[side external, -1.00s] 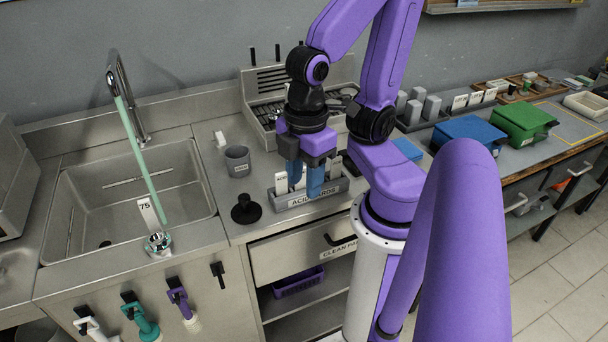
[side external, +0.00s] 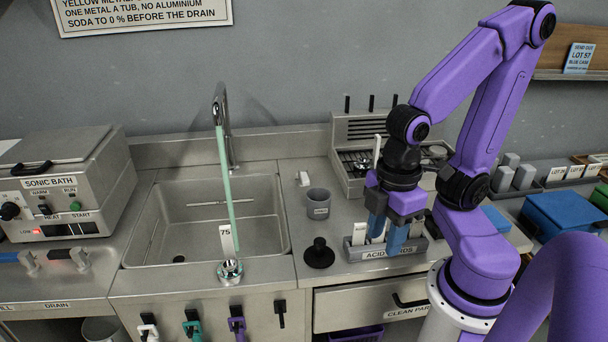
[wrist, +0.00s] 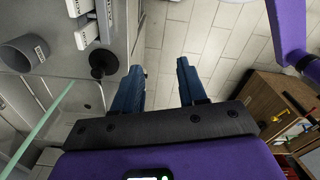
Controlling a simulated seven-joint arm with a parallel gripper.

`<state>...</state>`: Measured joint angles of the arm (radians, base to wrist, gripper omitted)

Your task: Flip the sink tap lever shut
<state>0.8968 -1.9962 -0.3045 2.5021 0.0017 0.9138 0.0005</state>
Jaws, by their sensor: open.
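The sink (side external: 265,200) is a steel basin with a tall chrome tap (side external: 230,130) at its back. A thin pale green stream or rod (side external: 226,185) runs down from the spout. A chrome fitting (side external: 230,270) sits on the sink's front rim, with an upright white piece marked 75 (side external: 226,240) behind it. I cannot tell which part is the tap lever. My gripper (side external: 387,232) is open and empty, pointing down, well right of the sink. In the wrist view my gripper (wrist: 160,66) has bare floor between its fingers.
A black round knobbed piece (side external: 319,255) and a grey cup (side external: 318,203) stand between sink and rack. Colored handles (side external: 237,325) hang on the sink front. A sonic bath (side external: 70,185) stands left.

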